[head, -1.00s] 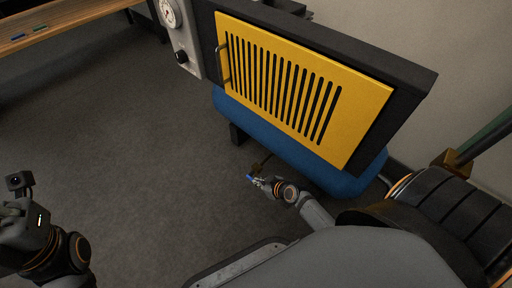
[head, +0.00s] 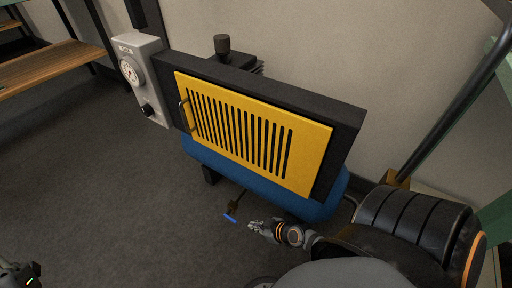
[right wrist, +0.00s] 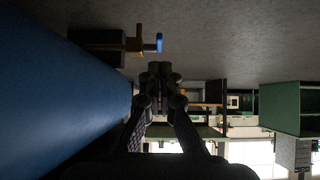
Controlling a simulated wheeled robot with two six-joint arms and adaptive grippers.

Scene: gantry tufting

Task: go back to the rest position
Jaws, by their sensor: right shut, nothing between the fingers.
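My right gripper (head: 254,226) is shut and empty, low in front of the blue tank (head: 268,188). In the right wrist view the closed fingers (right wrist: 160,72) point toward a brass fitting (right wrist: 135,44) with a blue handle (right wrist: 159,43), with a gap between. In the head view the blue handle (head: 230,218) hangs below the tank, just left of my right fingertips and apart from them. Only a small part of my left arm's end shows at the bottom left corner; its fingers are not visible.
A machine with a yellow slotted door (head: 255,130) and a grey gauge box (head: 140,80) stands above the tank. A wooden bench (head: 50,68) is at the upper left. The carpet (head: 90,190) at left is clear. A green cabinet (right wrist: 295,110) shows in the right wrist view.

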